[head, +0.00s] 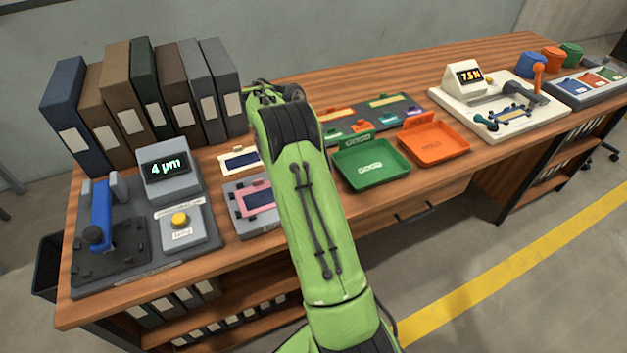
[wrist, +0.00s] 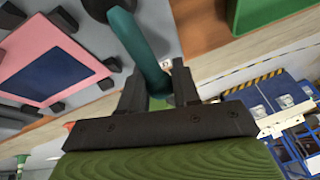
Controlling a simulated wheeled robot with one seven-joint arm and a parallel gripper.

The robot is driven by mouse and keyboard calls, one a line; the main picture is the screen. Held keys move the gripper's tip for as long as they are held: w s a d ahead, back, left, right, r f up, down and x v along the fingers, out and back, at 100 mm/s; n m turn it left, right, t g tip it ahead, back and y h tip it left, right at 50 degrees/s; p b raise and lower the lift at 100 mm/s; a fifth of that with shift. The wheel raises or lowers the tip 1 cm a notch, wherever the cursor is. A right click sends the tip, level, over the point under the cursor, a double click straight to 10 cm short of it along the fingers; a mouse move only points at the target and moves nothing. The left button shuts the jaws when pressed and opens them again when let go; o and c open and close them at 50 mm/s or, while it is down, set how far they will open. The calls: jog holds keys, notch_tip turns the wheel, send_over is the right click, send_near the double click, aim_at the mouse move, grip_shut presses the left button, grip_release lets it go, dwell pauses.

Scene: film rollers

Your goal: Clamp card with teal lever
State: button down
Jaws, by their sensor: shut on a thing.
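The pink-bordered card with a dark blue centre (head: 258,200) lies in a grey fixture (head: 231,190), left of my arm in the head view. The card also shows in the wrist view (wrist: 55,62), among dark corner stops. The teal lever (wrist: 138,42) rises from the grey fixture in the wrist view. My gripper (wrist: 158,84) is shut on the lever, with one dark finger on each side of it. In the head view my green arm hides the gripper and the lever. I cannot tell whether the lever touches the card.
A green tray (head: 370,166) and an orange tray (head: 434,144) stand right of my arm. A thickness gauge reading 4 µm (head: 167,172) is at the left, with binders (head: 130,100) behind it. A white tester (head: 500,100) stands at the right.

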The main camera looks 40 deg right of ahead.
jog(key=c, duration=0.8)
grip_release()
jog(key=p+v, duration=1.2)
jog(key=v, duration=0.4)
jog(key=shift+s, duration=0.1)
jog(key=s+a+r+n+t, duration=0.1)
jog(key=s+a+r+n, duration=0.2)
jog(key=r+n, duration=0.25)
jog(key=s+a+r+n+t+h, duration=0.1)
jog(key=s+a+r+n+t, duration=0.15)
jog(key=r+n, duration=0.35)
jog(key=s+a+r+n+t, duration=0.1)
jog(key=s+a+r+n, duration=0.2)
jog(key=r+n, duration=0.35)
jog(key=s+a+f+n+t, duration=0.1)
jog(key=s+a+n+t, duration=0.1)
jog(key=s+a+n, duration=0.3)
jog(key=s+a+f+n+t+p, duration=0.1)
jog(key=s+a+n, duration=0.4)
jog(key=n, duration=0.6)
jog(key=s+a+f+n+t, duration=0.1)
jog(key=s+a+n+t, duration=0.2)
jog(key=s+a+n, duration=0.2)
jog(key=shift+s+a+f+n+y+p, duration=0.1)
jog(key=shift+f+n+y+p, duration=0.1)
jog(key=shift+n, duration=0.6)
jog(key=shift+a+f+n+y+p, duration=0.1)
jog(key=shift+f+n+y, duration=0.1)
jog(key=shift+n, duration=0.6)
